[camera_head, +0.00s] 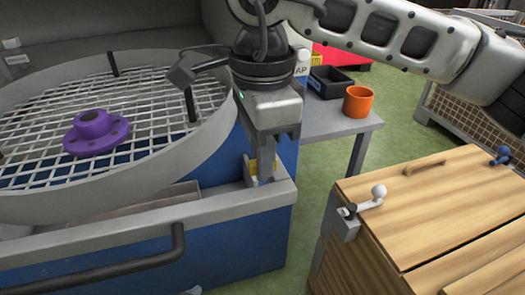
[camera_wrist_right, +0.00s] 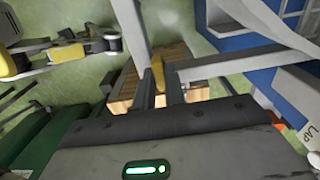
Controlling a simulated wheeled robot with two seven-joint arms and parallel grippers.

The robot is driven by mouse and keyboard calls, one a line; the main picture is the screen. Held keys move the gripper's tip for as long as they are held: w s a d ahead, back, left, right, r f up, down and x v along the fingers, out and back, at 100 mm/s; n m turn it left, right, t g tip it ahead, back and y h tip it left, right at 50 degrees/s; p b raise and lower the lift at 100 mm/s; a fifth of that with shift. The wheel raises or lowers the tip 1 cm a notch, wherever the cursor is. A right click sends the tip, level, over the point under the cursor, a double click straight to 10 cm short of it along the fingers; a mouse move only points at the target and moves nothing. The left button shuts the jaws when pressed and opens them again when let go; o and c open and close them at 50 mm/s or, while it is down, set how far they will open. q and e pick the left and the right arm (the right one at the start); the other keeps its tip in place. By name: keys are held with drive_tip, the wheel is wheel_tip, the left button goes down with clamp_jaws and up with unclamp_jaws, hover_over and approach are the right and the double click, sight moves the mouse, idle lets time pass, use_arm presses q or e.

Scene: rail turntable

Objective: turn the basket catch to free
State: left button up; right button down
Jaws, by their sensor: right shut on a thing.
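A round basket (camera_head: 195,163) with a white wire mesh and a grey rim fills the left of the head view. The basket catch (camera_head: 251,168), a small yellow piece on a grey bracket, is at the right corner of the blue machine's front ledge. My right gripper (camera_head: 263,178) reaches down to it, fingers closed on it and partly covering it. In the right wrist view the yellow catch (camera_wrist_right: 157,73) shows between the fingertips (camera_wrist_right: 160,90). Its exact turn angle is hard to tell. My left gripper is not in view.
A purple flanged part (camera_head: 95,132) lies on the mesh. An orange cup (camera_head: 358,101) and black tray (camera_head: 330,82) stand on a grey table behind. A wooden crate (camera_head: 440,205) with white and blue knobs is at right. Green floor lies between.

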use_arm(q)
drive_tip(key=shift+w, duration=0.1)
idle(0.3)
use_arm(e)
drive_tip(key=c, duration=1.5)
unclamp_jaws()
drive_tip(key=shift+o, duration=0.2)
use_arm(q)
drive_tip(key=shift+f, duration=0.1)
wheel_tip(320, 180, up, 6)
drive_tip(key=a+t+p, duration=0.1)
drive_tip(key=p, duration=0.2)
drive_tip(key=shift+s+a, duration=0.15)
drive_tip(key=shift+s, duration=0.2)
use_arm(e)
wheel_tip(320, 180, up, 16)
